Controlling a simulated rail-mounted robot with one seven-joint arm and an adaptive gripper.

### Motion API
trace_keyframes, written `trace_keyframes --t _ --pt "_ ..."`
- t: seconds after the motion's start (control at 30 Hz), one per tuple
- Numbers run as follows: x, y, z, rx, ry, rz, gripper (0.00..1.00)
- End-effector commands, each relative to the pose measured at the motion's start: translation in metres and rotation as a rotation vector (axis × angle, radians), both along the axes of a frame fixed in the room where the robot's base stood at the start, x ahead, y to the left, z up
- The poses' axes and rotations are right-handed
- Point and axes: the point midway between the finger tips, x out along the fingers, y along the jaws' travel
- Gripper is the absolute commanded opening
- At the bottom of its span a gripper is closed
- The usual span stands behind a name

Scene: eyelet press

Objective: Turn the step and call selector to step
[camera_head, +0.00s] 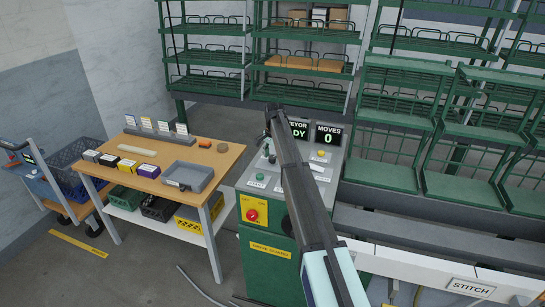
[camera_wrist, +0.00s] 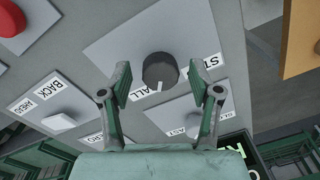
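The selector is a dark round knob (camera_wrist: 160,70) with a white pointer mark, on a grey plate of the control panel in the wrist view. Its pointer is toward the bottom of the picture, slightly left. My gripper (camera_wrist: 160,80) is open, with one finger on each side of the knob and visible gaps between. Contact is not visible. In the head view my arm covers part of the control panel (camera_head: 252,182), and the knob cannot be made out there.
A white knob (camera_wrist: 66,120) by "BACK" and "AHEAD" labels and a red button (camera_wrist: 10,18) are nearby in the wrist view. The display (camera_head: 328,135) reads "MOVES 0". A wooden table (camera_head: 215,155) with a grey tray (camera_head: 188,175) stands left; green racks (camera_head: 395,120) stand behind.

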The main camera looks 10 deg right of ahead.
Motion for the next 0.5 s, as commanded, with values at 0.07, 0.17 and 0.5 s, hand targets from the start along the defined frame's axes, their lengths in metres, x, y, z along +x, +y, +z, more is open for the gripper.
trace_keyframes --t 0.07,0.17,0.5 --pt "0.0 0.0 0.0001 0.0 0.0 0.0 0.32" --pt "-0.0001 -0.0001 0.0001 0.0 0.0 0.0 0.04" --pt "-0.0003 -0.0002 -0.0009 0.0 0.001 0.021 0.04"
